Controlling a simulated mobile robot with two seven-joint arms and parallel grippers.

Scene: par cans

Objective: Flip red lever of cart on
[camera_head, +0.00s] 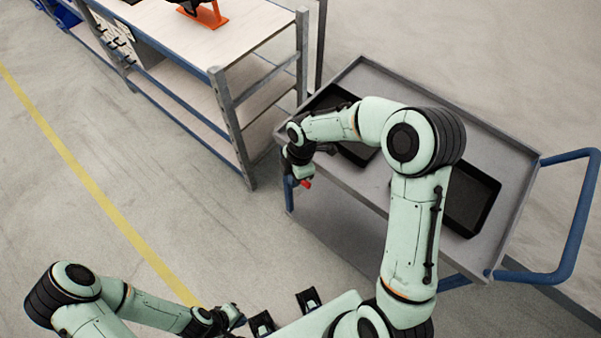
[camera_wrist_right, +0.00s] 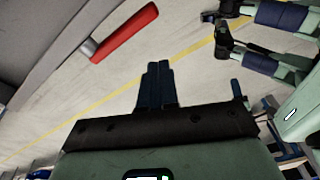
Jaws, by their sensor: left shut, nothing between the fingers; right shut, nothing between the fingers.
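The grey cart (camera_head: 440,98) stands at the right, with a blue push handle. Its red lever (camera_head: 306,184) shows as a small red piece at the near left corner, partly hidden by my right gripper (camera_head: 291,178). In the right wrist view the red lever (camera_wrist_right: 125,33) sticks out from a grey mount at the cart's edge. My right gripper's fingers (camera_wrist_right: 157,68) are shut and empty there, to the right of and below the lever, with a visible gap in the picture. My left gripper (camera_head: 238,314) is shut and empty, low in the head view, away from the cart.
Black bins (camera_head: 471,205) sit on the cart tray, partly behind my right arm. A workbench (camera_head: 235,40) with metal legs stands left of the cart, with an orange item (camera_head: 210,15) on top. The floor with the yellow line (camera_head: 90,178) is clear at left.

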